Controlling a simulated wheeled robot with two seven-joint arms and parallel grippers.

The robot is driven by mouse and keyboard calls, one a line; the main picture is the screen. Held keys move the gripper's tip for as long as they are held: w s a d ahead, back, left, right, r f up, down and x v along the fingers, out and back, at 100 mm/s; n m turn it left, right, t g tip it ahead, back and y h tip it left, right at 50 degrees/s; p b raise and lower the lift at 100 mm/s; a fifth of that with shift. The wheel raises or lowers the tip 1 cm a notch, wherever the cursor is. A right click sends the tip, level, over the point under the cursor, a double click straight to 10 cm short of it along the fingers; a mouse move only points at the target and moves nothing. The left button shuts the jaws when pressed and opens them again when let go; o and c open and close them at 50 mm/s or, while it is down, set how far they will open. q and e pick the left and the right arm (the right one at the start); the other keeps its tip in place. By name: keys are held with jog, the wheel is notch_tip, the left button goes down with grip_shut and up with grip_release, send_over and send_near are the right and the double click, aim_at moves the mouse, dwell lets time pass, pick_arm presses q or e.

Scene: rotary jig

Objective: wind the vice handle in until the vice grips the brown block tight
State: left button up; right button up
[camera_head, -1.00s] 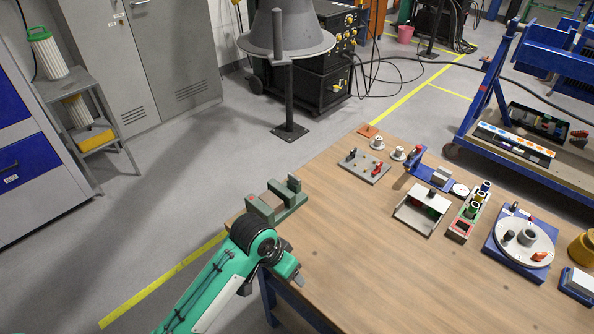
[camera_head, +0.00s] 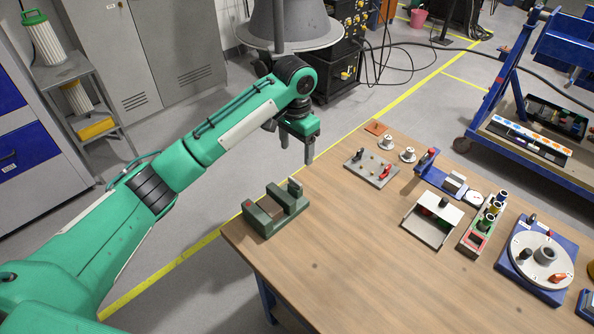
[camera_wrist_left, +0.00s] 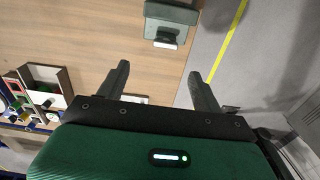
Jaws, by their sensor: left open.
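The green vice (camera_head: 274,211) sits at the left corner of the wooden table, its two jaws upright with a gap between them. A small red mark shows on its left end. Its green body also shows at the top of the left wrist view (camera_wrist_left: 172,11), partly cut off. My right gripper is out of view.
The wooden table (camera_head: 345,250) is clear in front of and right of the vice. A grey plate with pegs (camera_head: 371,168), a white open box (camera_head: 432,220) and a blue base with a round dial (camera_head: 540,258) stand farther right.

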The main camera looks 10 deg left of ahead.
aim_at(295, 180)
pick_arm(q)
jog(key=f+p, duration=0.1)
jog(key=f, duration=0.2)
jog(key=f+p, duration=0.1)
jog(key=f, duration=0.3)
jog(key=w+f+p, duration=0.1)
jog(key=f, duration=0.3)
jog(key=shift+a, duration=0.35)
jog(key=shift+f, duration=0.65)
jog(key=c, duration=1)
jog(key=shift+r, duration=0.1)
